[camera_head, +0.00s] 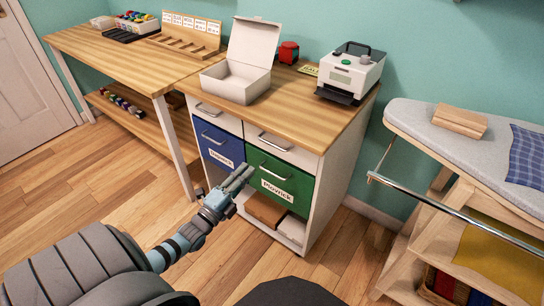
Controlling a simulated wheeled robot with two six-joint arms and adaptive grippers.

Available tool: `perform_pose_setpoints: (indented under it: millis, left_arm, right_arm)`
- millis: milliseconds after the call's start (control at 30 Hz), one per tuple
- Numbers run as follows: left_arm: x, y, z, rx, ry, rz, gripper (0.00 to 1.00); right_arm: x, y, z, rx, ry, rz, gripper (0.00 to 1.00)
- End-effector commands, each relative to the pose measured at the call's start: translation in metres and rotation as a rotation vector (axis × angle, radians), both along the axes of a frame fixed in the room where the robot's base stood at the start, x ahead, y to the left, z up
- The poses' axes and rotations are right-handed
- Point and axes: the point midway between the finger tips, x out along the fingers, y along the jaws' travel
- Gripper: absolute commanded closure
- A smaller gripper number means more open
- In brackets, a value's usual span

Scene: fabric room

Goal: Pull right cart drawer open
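The white cart (325,190) has a wooden top and two upper white drawers side by side. The right upper drawer (297,155) has a metal bar handle (273,143) and looks closed. The left upper drawer (226,121) also looks closed. Below them are a blue drawer (210,139) on the left and a green drawer (297,188) on the right, both labelled and with handles. My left gripper (248,172) is in front of the lower drawers, below the right upper handle, and holds nothing. Its fingers lie close together. My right gripper is out of view.
On the cart top are an open white box (235,82), a red object (288,52) and a label printer (350,74). A wooden table (120,58) stands at left. An ironing board (478,146) and metal rail (450,210) are at right.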

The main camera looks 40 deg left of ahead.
Motion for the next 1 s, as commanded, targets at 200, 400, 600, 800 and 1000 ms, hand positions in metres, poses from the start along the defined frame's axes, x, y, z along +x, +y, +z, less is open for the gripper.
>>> perform_pose_setpoints:
  millis: [200, 400, 600, 800, 1000]
  left_arm:
    - [0.055, 0.001, 0.009, -0.002, -0.001, 0.002, 0.83]
    - [0.104, 0.002, 0.018, -0.005, 0.004, 0.003, 0.83]
    - [0.127, 0.003, 0.024, -0.005, 0.007, 0.002, 0.83]
    - [0.131, 0.003, 0.026, -0.007, 0.009, 0.002, 0.83]
    - [0.131, 0.003, 0.026, -0.007, 0.009, 0.002, 0.98]
  right_arm:
    - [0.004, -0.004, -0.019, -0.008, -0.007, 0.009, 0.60]
    - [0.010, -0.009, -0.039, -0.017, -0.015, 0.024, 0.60]
    - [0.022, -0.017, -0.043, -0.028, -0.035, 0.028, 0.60]
    - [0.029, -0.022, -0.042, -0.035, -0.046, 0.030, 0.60]
    - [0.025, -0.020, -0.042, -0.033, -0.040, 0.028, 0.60]
